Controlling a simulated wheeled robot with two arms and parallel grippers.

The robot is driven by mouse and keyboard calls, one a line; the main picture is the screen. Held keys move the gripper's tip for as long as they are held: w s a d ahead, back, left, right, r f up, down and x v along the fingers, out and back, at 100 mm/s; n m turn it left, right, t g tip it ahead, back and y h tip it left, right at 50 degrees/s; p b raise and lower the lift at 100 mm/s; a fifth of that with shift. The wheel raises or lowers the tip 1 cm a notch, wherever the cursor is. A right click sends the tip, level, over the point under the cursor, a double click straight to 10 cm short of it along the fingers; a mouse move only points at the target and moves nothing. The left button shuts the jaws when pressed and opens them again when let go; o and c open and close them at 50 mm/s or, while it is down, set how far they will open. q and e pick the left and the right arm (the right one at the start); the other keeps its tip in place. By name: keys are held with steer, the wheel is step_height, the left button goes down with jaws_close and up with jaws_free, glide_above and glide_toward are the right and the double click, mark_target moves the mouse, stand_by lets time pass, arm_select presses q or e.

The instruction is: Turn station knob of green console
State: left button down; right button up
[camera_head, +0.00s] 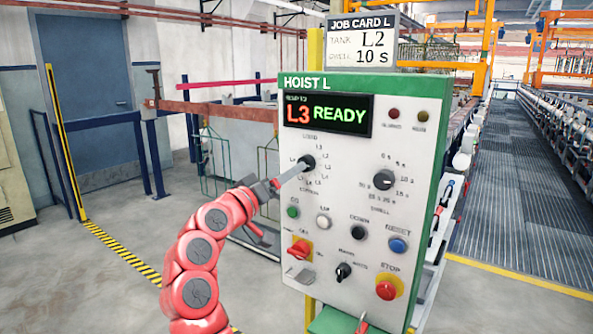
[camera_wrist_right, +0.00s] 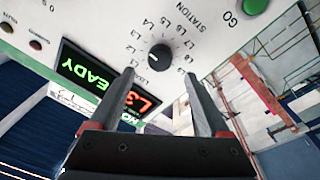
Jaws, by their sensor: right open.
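The green-framed console (camera_head: 341,222), headed HOIST L, stands upright at the centre of the head view. Its black station knob (camera_head: 307,162) is at upper left, and also shows in the right wrist view (camera_wrist_right: 160,57) within a ring of L labels. Which label its white mark points at is too small to tell. The display (camera_head: 328,114) reads L3 READY. The job card (camera_head: 361,43) above reads tank L2, 10 s. My right gripper (camera_head: 297,169) is open at the station knob; in its wrist view the fingertips (camera_wrist_right: 159,75) flank the knob's near side, apparently not gripping it.
Other controls sit close below and beside the station knob: the dwell knob (camera_head: 383,179), green GO button (camera_head: 293,212), blue reset button (camera_head: 398,245), a red switch (camera_head: 300,248) and the red stop button (camera_head: 387,289). Open floor (camera_head: 105,285) lies left of the console.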

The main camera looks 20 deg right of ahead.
steer(key=v, duration=1.2)
